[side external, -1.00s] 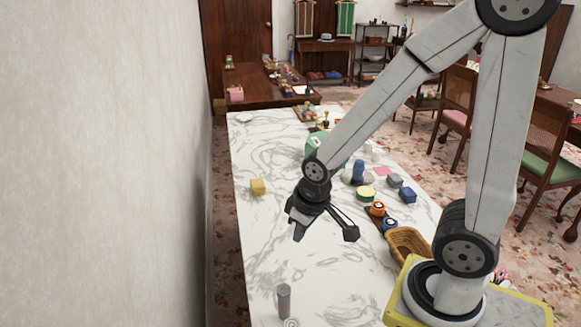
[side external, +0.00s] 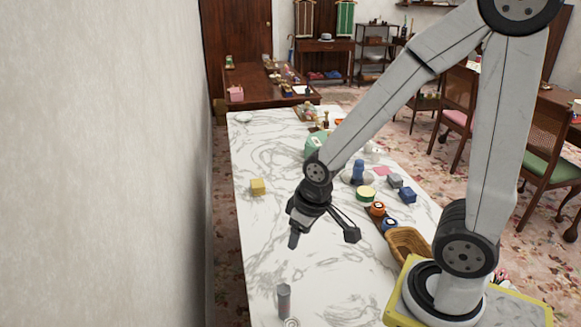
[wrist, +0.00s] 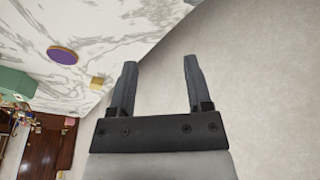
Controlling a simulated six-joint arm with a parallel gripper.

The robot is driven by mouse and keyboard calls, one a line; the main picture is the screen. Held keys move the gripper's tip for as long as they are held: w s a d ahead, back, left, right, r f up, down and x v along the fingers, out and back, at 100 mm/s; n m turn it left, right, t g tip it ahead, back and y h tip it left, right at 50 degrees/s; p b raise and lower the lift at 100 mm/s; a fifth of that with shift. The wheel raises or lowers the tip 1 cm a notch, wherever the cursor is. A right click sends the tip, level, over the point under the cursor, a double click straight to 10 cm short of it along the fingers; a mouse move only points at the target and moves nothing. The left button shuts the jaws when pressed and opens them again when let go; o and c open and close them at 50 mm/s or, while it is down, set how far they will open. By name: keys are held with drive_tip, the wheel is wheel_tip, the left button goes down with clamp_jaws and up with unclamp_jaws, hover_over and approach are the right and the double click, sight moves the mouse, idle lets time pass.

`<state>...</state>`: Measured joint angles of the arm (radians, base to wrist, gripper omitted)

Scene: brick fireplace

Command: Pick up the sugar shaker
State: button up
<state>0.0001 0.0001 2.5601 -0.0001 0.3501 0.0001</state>
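A grey cylinder (side external: 284,300) stands upright on the near end of the marble table in the side view; it may be the sugar shaker, but I cannot tell for sure. A blue upright item (side external: 358,172) with a rounded top stands farther back near the right side. My gripper (side external: 322,238) is open and empty above the table, behind the grey cylinder and apart from it. In the wrist view my gripper (wrist: 157,75) shows two spread fingers with nothing between them. The grey cylinder is not visible there.
A yellow block (side external: 257,187) sits on the left of the marble table (side external: 262,240). A wall runs along the left. The table's middle is clear.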

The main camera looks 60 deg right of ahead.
drive_tip(key=o, duration=0.4)
drive_tip(key=shift+c, duration=0.2)
